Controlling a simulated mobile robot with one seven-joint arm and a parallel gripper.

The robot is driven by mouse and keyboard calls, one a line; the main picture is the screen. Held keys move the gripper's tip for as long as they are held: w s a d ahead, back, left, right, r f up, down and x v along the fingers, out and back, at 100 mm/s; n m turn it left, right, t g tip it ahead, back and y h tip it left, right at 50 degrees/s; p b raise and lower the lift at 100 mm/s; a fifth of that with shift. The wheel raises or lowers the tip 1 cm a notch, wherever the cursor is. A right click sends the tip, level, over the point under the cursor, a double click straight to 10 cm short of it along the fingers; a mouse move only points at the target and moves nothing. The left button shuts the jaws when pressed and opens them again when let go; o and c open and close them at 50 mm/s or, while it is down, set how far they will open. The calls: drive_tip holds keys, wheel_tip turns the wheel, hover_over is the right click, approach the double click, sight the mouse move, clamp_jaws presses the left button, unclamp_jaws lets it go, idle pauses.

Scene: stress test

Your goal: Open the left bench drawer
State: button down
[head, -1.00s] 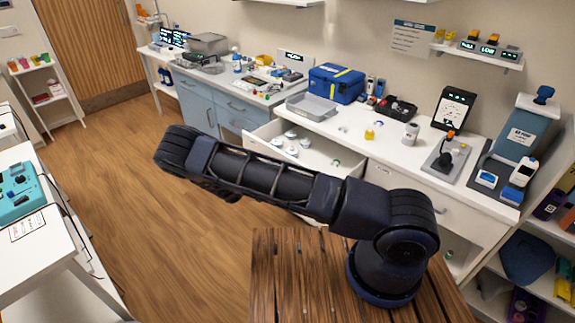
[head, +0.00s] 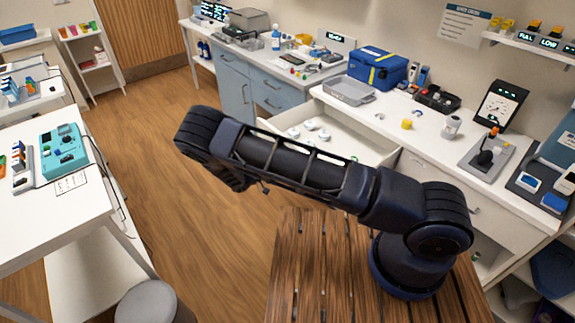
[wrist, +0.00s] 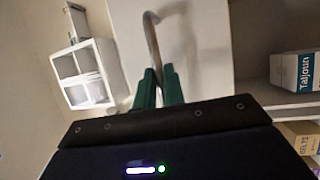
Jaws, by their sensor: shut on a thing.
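The left bench drawer (head: 345,136) is pulled out from under the white bench in the head view, with several white round items (head: 309,125) inside. My arm crosses in front of it and hides most of its front. In the wrist view, my gripper (wrist: 158,76) has its green fingers shut on a curved metal handle (wrist: 151,38). The handle stands on a plain white front (wrist: 190,45). My gripper's fingers are hidden in the head view.
A side table with a teal device (head: 63,152) and a grey round bin (head: 147,303) stand at left. Wooden floor between is clear.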

drive_tip(key=c, duration=1.5)
unclamp_jaws()
drive_tip(key=v, duration=1.1)
drive_tip(key=shift+d, duration=0.15)
